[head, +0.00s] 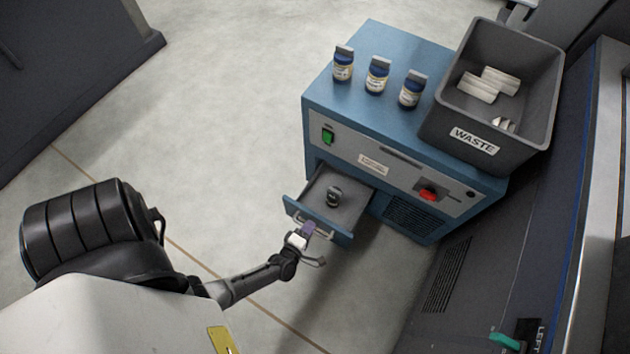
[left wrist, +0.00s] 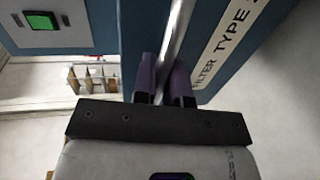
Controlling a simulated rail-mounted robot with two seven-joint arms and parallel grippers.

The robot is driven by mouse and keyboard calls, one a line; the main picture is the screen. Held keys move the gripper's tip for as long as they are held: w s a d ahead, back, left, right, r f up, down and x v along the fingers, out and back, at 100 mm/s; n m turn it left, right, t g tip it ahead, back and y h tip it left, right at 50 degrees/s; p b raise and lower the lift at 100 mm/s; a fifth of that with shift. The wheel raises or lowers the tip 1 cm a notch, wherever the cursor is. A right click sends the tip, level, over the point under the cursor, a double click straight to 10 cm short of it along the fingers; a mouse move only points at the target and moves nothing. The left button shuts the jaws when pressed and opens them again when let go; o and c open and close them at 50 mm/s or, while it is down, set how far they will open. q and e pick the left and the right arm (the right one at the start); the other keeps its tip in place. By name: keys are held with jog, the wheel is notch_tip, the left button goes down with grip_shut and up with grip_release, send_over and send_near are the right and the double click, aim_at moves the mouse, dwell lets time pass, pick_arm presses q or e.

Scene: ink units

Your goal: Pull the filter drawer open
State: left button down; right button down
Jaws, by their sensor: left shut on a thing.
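The filter drawer (head: 349,187) stands pulled out from the front of the blue unit (head: 392,135). A small dark round filter (head: 333,196) sits inside it. My left gripper (head: 308,229) is at the drawer's front. In the left wrist view its two purple fingers (left wrist: 164,85) are shut on the bar handle (left wrist: 177,35), beside a label reading "FILTER TYPE" (left wrist: 228,40). The fingers hide part of the handle. My right gripper is not in view.
Several blue-labelled bottles (head: 377,76) stand on the unit's top, beside a grey WASTE bin (head: 537,112) with white pieces inside. A green switch (head: 328,136) and a red switch (head: 428,194) are on the front panel. Floor left of the drawer is clear.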

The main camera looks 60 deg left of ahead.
pick_arm(q)
jog(key=shift+s, duration=0.15)
jog(key=shift+s+d, duration=0.1)
jog(key=c, duration=1.2)
grip_release()
jog(key=p+v, duration=0.4)
jog(key=v, duration=0.9)
jog(key=shift+s+d+r, duration=0.1)
jog(key=shift+s+d, duration=0.05)
jog(key=shift+s, duration=0.2)
